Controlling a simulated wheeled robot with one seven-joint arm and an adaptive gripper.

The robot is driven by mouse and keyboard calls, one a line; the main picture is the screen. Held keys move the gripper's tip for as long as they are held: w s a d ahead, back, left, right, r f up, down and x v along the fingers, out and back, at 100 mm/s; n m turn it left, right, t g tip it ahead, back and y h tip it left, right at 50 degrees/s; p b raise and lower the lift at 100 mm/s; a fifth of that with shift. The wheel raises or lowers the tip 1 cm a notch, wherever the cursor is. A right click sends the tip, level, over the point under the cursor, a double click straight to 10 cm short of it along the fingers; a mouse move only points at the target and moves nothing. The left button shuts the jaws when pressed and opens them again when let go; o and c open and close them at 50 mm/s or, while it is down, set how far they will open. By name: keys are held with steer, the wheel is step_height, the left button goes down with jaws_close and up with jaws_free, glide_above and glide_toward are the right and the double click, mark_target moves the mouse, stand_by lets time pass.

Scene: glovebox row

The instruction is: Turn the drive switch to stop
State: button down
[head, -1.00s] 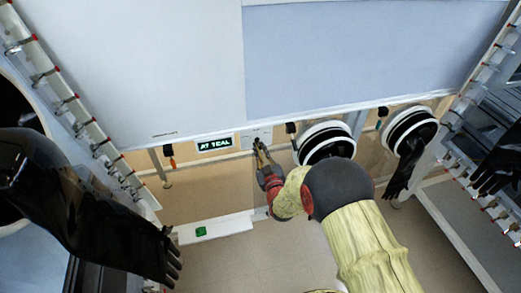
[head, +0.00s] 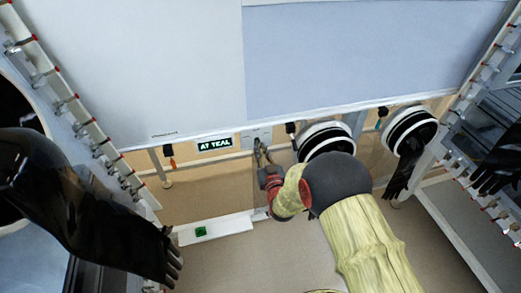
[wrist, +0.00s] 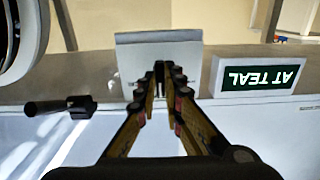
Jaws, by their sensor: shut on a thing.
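The drive switch sits on a light grey plate (wrist: 158,50) that hangs at the cabinet's lower edge; the plate also shows in the head view (head: 256,134). My gripper (wrist: 160,78) points straight at the plate, its two fingers meeting at the switch in the middle. It is shut on the switch knob, which the fingertips mostly hide, so its pointing direction cannot be read. In the head view my gripper (head: 260,150) reaches up to the plate from below. A display (wrist: 254,78) beside the plate reads "AT TEAL", upside down in the wrist view.
A black handle (wrist: 60,106) is beside the plate in the wrist view. Round glove ports (head: 327,141) and (head: 411,130) stand close to the right. Black gloves (head: 90,205) hang at left and right. A white ledge with a green button (head: 200,231) lies below.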

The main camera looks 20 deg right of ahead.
steer(key=c, duration=1.9)
jaws_free()
steer(key=shift+s, duration=0.1)
steer(key=s, duration=1.2)
